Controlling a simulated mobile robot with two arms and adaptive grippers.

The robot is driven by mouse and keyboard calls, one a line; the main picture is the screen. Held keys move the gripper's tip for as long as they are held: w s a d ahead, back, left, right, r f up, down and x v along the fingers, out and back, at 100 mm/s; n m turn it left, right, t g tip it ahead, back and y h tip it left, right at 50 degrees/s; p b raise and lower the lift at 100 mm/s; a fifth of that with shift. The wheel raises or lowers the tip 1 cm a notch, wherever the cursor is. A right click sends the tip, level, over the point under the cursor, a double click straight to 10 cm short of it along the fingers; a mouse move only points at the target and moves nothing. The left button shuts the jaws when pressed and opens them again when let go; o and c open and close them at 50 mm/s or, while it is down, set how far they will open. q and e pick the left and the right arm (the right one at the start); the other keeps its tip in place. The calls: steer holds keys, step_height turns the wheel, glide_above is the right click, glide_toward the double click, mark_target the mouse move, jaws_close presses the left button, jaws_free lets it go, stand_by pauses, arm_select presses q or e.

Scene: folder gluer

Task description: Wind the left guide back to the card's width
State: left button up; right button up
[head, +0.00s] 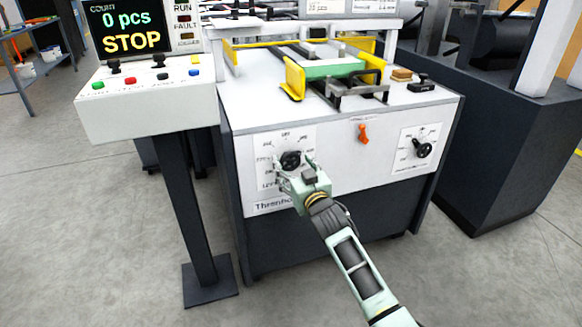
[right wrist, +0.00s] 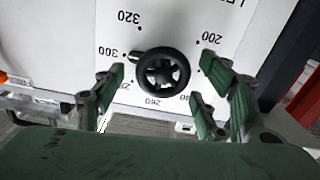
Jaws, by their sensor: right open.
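The left dial's black handwheel (head: 291,160) is on the white front panel, over a scale of numbers. In the right wrist view the handwheel (right wrist: 162,75) is upside down, its small knob beside the 300 mark. My right gripper (head: 295,163) is open in front of it. In the wrist view its green fingers (right wrist: 162,95) stand on both sides of the wheel, apart from it. The yellow left guide (head: 294,79) stands at the left of the green card (head: 332,68); any gap between them is hard to tell. My left gripper is out of view.
A second dial (head: 422,149) and an orange lever (head: 363,133) are on the same panel. The control box (head: 150,105) on a post stands at the left; its screen (head: 127,28) reads 0 pcs and STOP. A dark machine (head: 510,140) stands at the right.

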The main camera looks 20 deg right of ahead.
steer(key=shift+w+a, duration=0.1)
steer(key=shift+w, duration=0.95)
steer(key=c, duration=1.1)
